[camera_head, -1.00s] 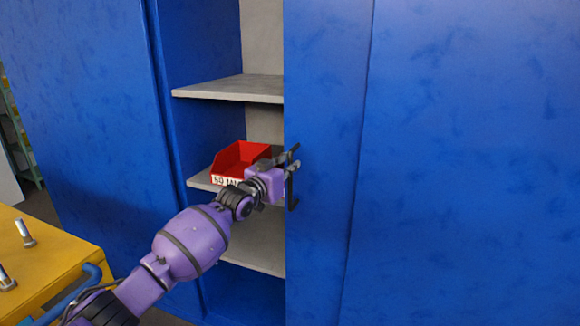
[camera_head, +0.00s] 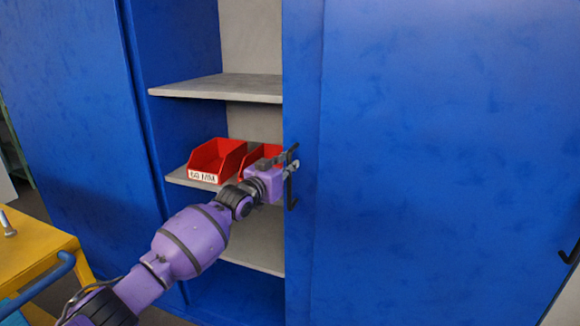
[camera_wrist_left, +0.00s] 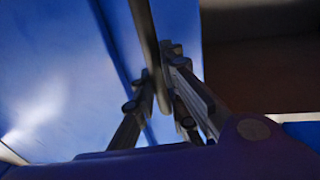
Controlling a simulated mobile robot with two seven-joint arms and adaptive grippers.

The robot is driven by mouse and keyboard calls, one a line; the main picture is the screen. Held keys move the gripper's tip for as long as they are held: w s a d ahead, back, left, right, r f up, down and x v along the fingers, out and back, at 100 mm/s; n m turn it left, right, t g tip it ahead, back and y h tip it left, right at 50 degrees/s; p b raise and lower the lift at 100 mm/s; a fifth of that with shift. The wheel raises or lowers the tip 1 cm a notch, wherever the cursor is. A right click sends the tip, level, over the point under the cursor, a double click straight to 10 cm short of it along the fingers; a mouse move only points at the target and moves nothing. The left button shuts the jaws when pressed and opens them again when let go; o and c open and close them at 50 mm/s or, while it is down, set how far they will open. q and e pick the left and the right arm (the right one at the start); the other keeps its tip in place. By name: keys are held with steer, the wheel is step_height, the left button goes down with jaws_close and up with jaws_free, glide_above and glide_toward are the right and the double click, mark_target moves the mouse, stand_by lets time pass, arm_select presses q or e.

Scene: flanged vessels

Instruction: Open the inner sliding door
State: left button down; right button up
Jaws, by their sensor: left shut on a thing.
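The inner sliding door (camera_head: 302,90) is a blue panel, and its left edge borders the open part of the cabinet. Its black handle (camera_head: 292,192) is near that edge. My left gripper (camera_head: 292,160) is shut on this handle. In the left wrist view, the fingers of the left gripper (camera_wrist_left: 165,85) close on the dark handle bar (camera_wrist_left: 148,40), with the blue door surface (camera_wrist_left: 50,70) beside it. My right gripper is not in view.
Behind the opening are grey shelves (camera_head: 225,87), with a red bin (camera_head: 217,158) labelled 60 MM and a second red bin (camera_head: 258,160) partly behind my gripper. Another blue door (camera_head: 430,130) with a black handle (camera_head: 570,252) is at right. A yellow cart (camera_head: 38,250) stands at lower left.

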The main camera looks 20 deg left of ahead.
arm_select(q)
steer(key=shift+f, duration=0.25)
steer(key=c, duration=1.8)
jaws_free()
steer(key=shift+r, duration=0.1)
steer(key=shift+o, duration=0.2)
steer(key=shift+r, duration=0.1)
steer(key=shift+s, duration=0.1)
steer(key=v, duration=1.2)
